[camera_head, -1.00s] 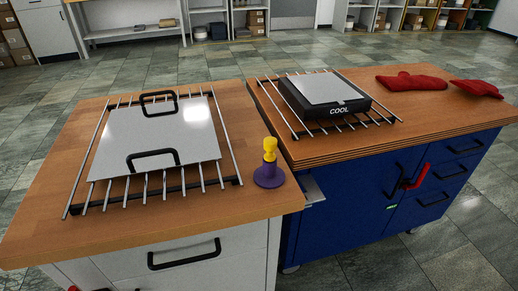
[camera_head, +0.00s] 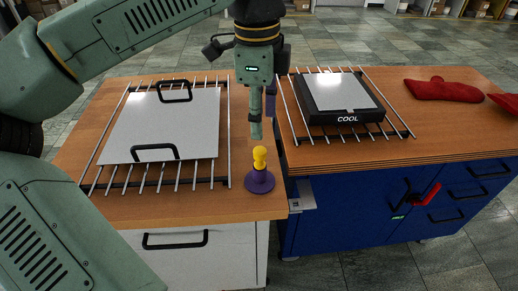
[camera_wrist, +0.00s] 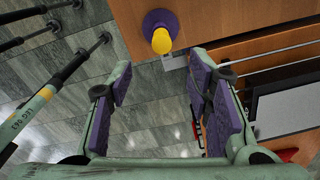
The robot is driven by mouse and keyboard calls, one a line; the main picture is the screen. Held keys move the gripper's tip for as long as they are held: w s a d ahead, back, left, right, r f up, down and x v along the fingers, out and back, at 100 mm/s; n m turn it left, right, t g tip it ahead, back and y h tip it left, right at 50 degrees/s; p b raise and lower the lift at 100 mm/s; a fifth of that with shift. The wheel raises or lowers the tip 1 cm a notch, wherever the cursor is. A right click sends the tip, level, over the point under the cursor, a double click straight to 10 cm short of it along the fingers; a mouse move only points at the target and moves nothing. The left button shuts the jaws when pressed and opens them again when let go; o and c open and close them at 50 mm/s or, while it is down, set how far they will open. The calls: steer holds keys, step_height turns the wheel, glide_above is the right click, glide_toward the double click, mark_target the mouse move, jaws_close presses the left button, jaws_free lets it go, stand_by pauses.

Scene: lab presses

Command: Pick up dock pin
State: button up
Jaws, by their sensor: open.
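The dock pin (camera_head: 259,158) has a yellow knob on top and stands upright in a round purple base (camera_head: 260,182), near the front right corner of the left wooden table. My gripper (camera_head: 256,128) hangs above and behind the pin in the head view, pointing down and apart from it. In the wrist view my gripper (camera_wrist: 158,98) is open and empty, its purple-padded fingers wide apart. The dock pin (camera_wrist: 161,40) shows beyond the fingertips in that view, near the top, with nothing touching it.
A metal plate (camera_head: 166,122) with two black handles lies on a rack left of the pin. A black block marked COOL (camera_head: 346,117) sits on a rack on the right table. Red mitts (camera_head: 443,90) lie farther right. A gap separates the two tables.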

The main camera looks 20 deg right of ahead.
mark_target(260, 150)
steer(key=f, duration=0.4)
steer(key=shift+w+a+f+p, duration=0.15)
steer(key=shift+a+f+p, duration=0.1)
steer(key=shift+f+p, duration=0.15)
steer(key=shift+d+f+p, duration=0.15)
steer(key=shift+f+p, duration=0.4)
steer(key=shift+f, duration=0.95)
steer(key=shift+d+f+p, duration=0.15)
steer(key=shift+f+p, duration=0.4)
steer(key=shift+f, duration=0.95)
steer(key=shift+c, duration=0.2)
jaws_close()
